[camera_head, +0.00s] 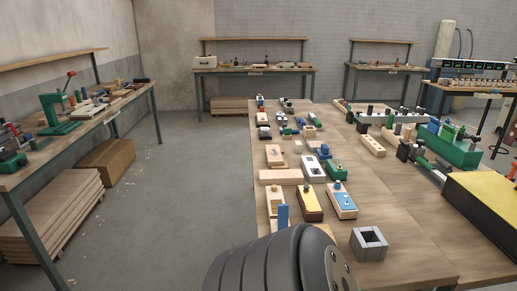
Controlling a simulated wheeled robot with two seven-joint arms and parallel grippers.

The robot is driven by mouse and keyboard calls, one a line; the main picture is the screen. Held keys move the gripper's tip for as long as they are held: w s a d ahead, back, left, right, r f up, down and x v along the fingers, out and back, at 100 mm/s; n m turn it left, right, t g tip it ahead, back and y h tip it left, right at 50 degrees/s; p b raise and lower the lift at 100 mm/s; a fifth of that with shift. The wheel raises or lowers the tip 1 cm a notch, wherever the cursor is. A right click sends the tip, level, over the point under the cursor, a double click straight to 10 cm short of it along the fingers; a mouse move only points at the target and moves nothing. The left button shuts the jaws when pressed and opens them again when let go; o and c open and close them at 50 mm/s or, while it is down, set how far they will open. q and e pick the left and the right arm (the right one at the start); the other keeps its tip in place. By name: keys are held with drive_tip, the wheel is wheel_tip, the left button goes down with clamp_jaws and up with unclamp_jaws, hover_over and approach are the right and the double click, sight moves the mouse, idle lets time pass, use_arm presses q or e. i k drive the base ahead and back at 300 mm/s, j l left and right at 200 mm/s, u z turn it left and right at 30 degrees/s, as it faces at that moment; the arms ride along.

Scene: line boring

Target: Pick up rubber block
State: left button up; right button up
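I cannot tell for sure which item is the rubber block. Many small blocks and tools stand on the long wooden table (405,255) in front of me. A grey hollow square block (368,243) sits near its front edge. A blue upright piece (283,216) stands at the near left edge, partly behind my dark ribbed arm link. A wooden block with a blue top (342,201) and a brown-yellow block (310,203) lie just beyond. Neither gripper shows; the arm link at the bottom hides part of the near table.
A yellow-topped black box (488,207) and a green tool block (450,146) take up the right side of the table. A workbench with a green press (55,112) stands at left. The grey floor (190,190) between is open. Planks are stacked under the left bench.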

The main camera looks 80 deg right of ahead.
sight(298, 145)
drive_tip(key=i+z, duration=0.7)
drive_tip(key=i+j+z, duration=0.35)
drive_tip(key=i, duration=0.15)
